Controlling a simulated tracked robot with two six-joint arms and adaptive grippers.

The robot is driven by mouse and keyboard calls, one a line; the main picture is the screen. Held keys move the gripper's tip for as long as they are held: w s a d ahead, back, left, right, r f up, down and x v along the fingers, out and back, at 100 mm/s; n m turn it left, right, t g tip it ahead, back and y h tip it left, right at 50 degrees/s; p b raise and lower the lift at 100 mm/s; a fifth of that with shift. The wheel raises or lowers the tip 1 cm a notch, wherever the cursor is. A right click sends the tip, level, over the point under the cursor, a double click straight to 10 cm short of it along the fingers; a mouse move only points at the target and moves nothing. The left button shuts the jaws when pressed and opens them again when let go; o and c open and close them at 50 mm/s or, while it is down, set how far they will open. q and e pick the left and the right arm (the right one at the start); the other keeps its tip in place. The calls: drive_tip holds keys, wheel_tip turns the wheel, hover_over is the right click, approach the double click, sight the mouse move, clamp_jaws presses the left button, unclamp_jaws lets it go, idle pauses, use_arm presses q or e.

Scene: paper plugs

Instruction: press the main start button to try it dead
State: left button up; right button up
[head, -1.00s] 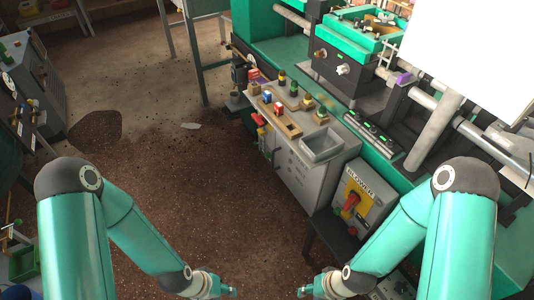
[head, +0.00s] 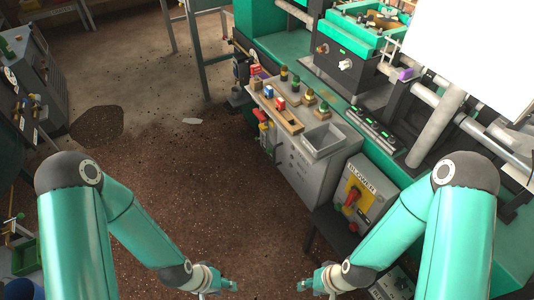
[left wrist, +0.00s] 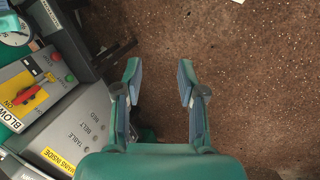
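A grey control console (head: 308,170) stands right of centre in the head view. Several small button units with green, red and yellow tops (head: 283,75) sit on its top. I cannot tell which one is the main start button. Red and blue pieces (head: 280,103) sit on a wooden strip at its front edge. My left gripper (head: 230,286) is open and empty over the floor, low in the head view. In the left wrist view its fingers (left wrist: 158,72) are apart. My right gripper (head: 306,285) is opposite it, apart from the console; its finger opening is unclear.
The blower box (head: 372,187), with a red handle on a yellow plate, stands right of the console; it shows in the left wrist view (left wrist: 35,85). A green machine fills the back right. A white panel (head: 470,50) covers the upper right. The brown floor (head: 190,180) is mostly clear.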

idle(0.4)
use_arm(q)
clamp_jaws()
idle(1.2)
